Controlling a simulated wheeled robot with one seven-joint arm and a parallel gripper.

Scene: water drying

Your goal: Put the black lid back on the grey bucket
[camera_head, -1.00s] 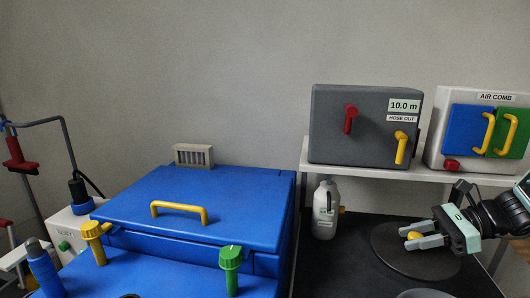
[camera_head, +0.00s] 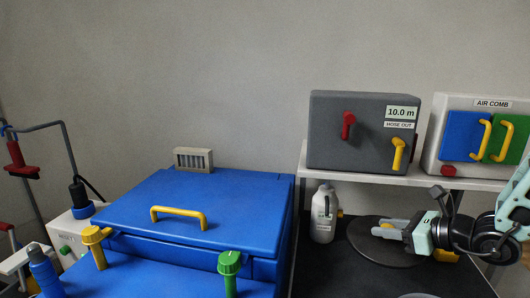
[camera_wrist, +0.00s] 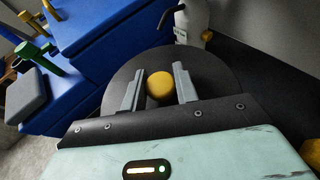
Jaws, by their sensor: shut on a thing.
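The black lid (camera_head: 372,258) is a flat round disc with a yellow knob (camera_head: 388,231) at its middle. It is over the black surface at the right, and I cannot tell how far it is raised. My gripper (camera_head: 390,230) comes in from the right and is shut on the knob. In the wrist view the knob (camera_wrist: 160,87) sits between my two grey fingers (camera_wrist: 158,90), with the lid (camera_wrist: 215,72) spread around them.
A white bottle (camera_head: 324,214) stands just left of the lid, close to its rim. A shelf (camera_head: 372,178) with a grey hose box (camera_head: 360,125) and the air comb box (camera_head: 475,104) is behind. A blue chest (camera_head: 150,200) fills the left.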

